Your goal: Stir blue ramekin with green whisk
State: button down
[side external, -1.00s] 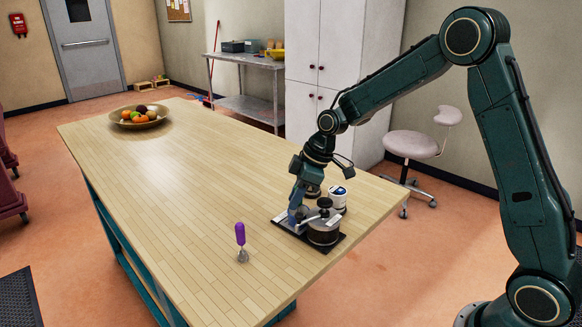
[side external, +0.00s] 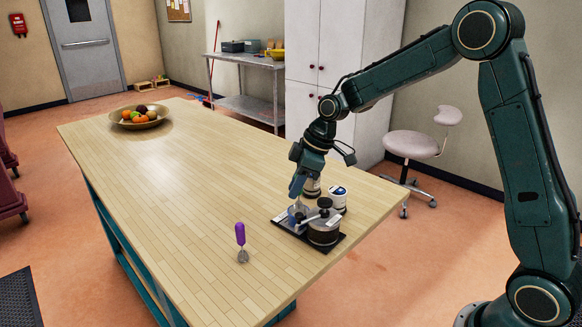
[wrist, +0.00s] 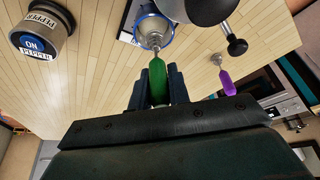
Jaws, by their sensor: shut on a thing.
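The green whisk (wrist: 157,76) is between the fingers of my gripper (wrist: 157,88), which is shut on its handle. Its wire head (wrist: 156,40) points down into the opening of the blue ramekin (wrist: 165,30), a small cup with a blue rim. Whether the wires touch the ramekin's inside is not clear. In the side view, my gripper (side external: 298,190) is above the ramekin (side external: 296,211), which my fingers partly hide. The whisk is hard to make out there.
The table's left is clear up to a fruit bowl (side external: 139,124).

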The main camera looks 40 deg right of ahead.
jog(key=shift+r, duration=1.75)
jog(key=w+m+t+h, duration=0.1)
jog(key=w+m+h, duration=0.2)
jog(key=w+m, duration=0.3)
jog(key=m, duration=0.3)
jog(key=shift+d+r, duration=0.2)
jog(key=shift+a+r, duration=0.1)
